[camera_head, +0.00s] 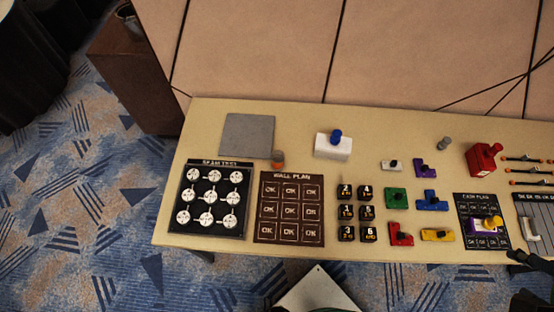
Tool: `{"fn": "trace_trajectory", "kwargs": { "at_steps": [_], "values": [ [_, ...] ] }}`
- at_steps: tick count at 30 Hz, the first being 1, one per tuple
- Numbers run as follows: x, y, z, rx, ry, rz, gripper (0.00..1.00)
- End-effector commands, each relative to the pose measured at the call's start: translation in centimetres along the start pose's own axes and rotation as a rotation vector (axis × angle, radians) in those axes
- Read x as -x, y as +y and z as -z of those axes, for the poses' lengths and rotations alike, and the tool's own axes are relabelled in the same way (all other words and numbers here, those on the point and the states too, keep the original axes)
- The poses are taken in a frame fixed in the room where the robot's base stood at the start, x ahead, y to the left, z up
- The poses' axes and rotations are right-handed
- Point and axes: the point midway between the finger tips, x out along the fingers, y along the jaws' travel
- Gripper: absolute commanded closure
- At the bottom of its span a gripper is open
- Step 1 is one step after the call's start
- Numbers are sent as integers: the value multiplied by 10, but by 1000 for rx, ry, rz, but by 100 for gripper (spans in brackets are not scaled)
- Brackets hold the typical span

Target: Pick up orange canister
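The orange canister (278,159) stands upright on the table, left of the middle. It is small, orange at the bottom and darker grey at the top. It is beside the lower right corner of a flat grey square plate (247,133) and just above the brown "wall plan" board. Dark parts at the lower right edge look like my gripper (530,259), at the table's front right, far from the canister. They are cut off by the frame, and whether the fingers are open or shut does not show.
A black board with white discs (188,222) and the wall plan board (262,235) lie in front of the canister. A white block with a blue knob (331,148) stands to its right. Number blocks, coloured knobbed pieces and a red box (481,160) fill the right side.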

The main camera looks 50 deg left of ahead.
Motion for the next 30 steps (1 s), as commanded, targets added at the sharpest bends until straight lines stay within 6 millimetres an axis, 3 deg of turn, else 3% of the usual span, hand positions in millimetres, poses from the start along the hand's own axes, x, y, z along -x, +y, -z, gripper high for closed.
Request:
{"fn": "trace_trajectory", "kwargs": {
  "at_steps": [1, 3, 14, 19, 25, 30],
  "values": [
    [0, 0, 0, 0, 0, 0, 50],
    [0, 0, 0, 0, 0, 0, 37],
    [0, -1, 1, 0, -1, 2, 37],
    [-5, -10, 11, -6, -15, 14, 37],
    [-20, -36, 36, -25, -52, 45, 37],
    [-41, -75, 63, -49, -99, 75, 37]
  ]
}}
